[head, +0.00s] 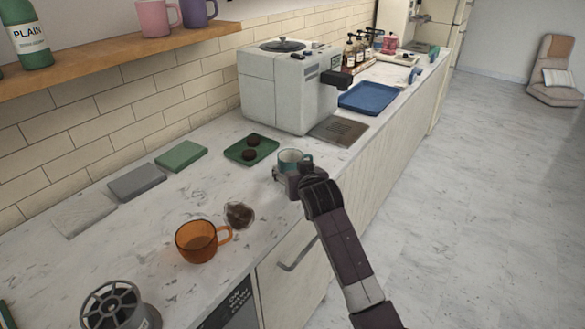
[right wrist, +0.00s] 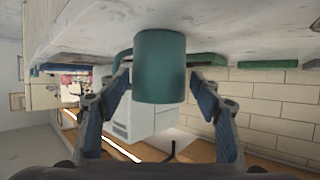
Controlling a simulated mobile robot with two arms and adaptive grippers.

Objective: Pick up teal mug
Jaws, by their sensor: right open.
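The teal mug (head: 291,157) stands upright on the counter near its front edge, in front of the coffee machine. My right gripper (head: 289,178) reaches it from the front and hides its lower part in the head view. In the right wrist view, which is upside down, the teal mug (right wrist: 160,68) sits between the two spread fingers of my right gripper (right wrist: 160,88). The fingers are open, one on each side, with gaps showing near the mug wall. The mug's handle is on the left in that view. My left gripper is not in view.
An orange glass mug (head: 197,242) and a small brown bowl-like item (head: 239,214) stand nearer on the counter. A green tray (head: 251,149) with dark round items lies behind the teal mug. The white coffee machine (head: 283,90) and a blue tray (head: 368,98) are farther along.

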